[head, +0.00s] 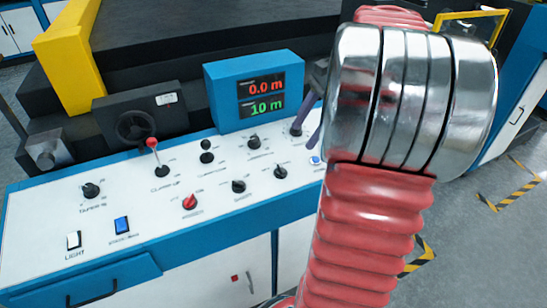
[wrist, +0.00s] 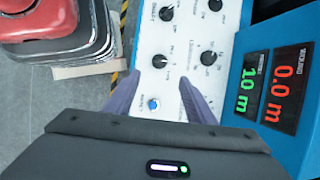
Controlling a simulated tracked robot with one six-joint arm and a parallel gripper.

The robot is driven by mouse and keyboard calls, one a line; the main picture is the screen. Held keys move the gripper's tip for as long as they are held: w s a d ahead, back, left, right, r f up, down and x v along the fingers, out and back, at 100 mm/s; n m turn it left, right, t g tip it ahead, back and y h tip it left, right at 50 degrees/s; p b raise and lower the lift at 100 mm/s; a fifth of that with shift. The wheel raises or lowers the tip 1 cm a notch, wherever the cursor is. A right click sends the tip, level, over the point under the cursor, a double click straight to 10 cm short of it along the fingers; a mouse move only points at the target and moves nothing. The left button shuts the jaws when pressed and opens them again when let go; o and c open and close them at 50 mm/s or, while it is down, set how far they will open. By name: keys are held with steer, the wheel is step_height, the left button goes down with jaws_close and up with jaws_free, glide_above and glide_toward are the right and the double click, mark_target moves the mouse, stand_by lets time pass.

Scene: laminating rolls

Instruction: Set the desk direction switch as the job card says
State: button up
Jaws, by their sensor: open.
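The white control desk (head: 140,215) carries several black rotary knobs, and their small labels are too blurred for me to tell which is the direction switch. One black knob (head: 280,172) sits near the desk's right front, and a black knob (wrist: 159,61) shows between my fingers in the wrist view. My gripper (wrist: 159,95) is open and empty above the desk, its two grey fingers either side of a round blue-lit button (wrist: 154,103). In the head view my arm hides the desk's right end and most of the gripper. I cannot make out a job card.
A blue display box (head: 254,90) reading 0.0 m and 10 m stands at the desk's back, close to my gripper. A red-tipped lever (head: 152,143), a red knob (head: 190,202) and a blue rocker (head: 121,225) also stand on the desk.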

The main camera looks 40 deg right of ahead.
mark_target(282, 168)
steer(key=shift+f, duration=0.1)
stand_by(0.3)
steer(key=x, duration=1.3)
steer(key=shift+w+f, duration=0.15)
steer(key=shift+f, duration=0.1)
steer(key=c, duration=1)
